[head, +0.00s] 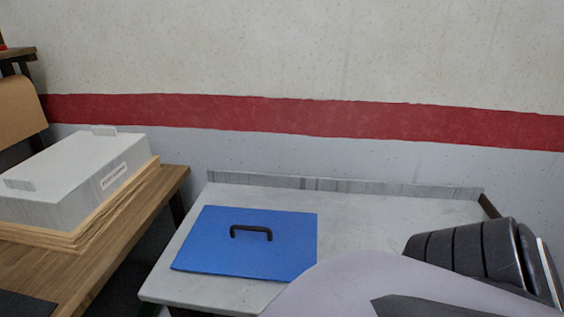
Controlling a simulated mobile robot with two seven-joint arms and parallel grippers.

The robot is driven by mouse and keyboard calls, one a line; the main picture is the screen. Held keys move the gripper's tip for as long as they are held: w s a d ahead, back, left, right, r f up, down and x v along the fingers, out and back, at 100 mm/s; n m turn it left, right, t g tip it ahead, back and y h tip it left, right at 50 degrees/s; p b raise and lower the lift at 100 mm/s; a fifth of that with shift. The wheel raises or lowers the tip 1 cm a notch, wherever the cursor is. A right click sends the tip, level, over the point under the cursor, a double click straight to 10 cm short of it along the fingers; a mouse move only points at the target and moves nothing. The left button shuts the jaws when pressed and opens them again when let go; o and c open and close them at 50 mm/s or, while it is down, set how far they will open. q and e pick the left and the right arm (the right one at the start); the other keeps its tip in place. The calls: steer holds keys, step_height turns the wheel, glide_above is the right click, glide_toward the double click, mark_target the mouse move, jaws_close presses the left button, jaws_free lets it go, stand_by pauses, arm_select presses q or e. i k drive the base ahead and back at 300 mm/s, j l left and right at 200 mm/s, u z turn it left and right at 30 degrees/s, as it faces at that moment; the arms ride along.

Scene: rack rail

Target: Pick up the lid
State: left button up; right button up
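The lid (220,257) is a flat blue rectangular panel with a dark arched handle (251,233) on top. It lies flat on the grey table (365,218), toward its left side. Part of my own arm covers the table's front right, close to the lid's right front corner in the picture. Neither gripper's fingers show in the head view, so nothing is seen touching the lid or its handle.
A raised lip (345,185) runs along the table's back edge. At left, a wooden table (90,270) holds a grey box (85,170) on a wooden tray (150,178). A gap separates the two tables. The grey table's back right is clear.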

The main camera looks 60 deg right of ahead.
mark_target(253, 244)
steer(key=z, duration=1.55)
steer(key=u, duration=2.95)
steer(key=z, duration=2.8)
